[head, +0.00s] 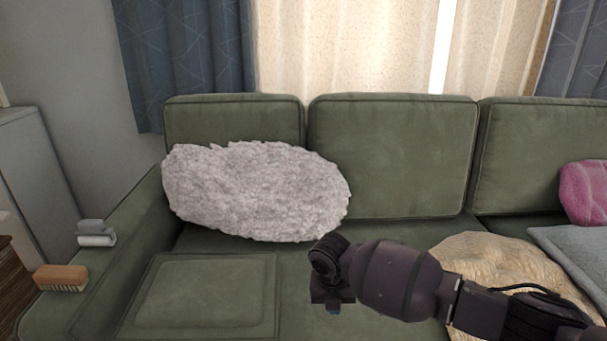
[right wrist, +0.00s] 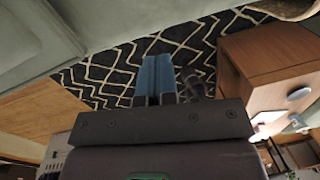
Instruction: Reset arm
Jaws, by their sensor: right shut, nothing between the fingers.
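My right arm comes in from the right in the head view and reaches across the front of the sofa. My right gripper (head: 334,311) is at its end, pointing down in front of the seat, with its body partly hidden by the wrist. In the right wrist view the two blue fingers of the right gripper (right wrist: 155,78) are together, with nothing between them. My left gripper is in neither view.
A green sofa (head: 393,155) fills the head view. A fluffy grey pillow (head: 255,190) leans on its left side. A tan cushion (head: 495,262), a grey cushion (head: 575,255) and a pink cushion (head: 585,192) lie right. A brush (head: 61,278) and a lint roller (head: 96,234) are on the left armrest.

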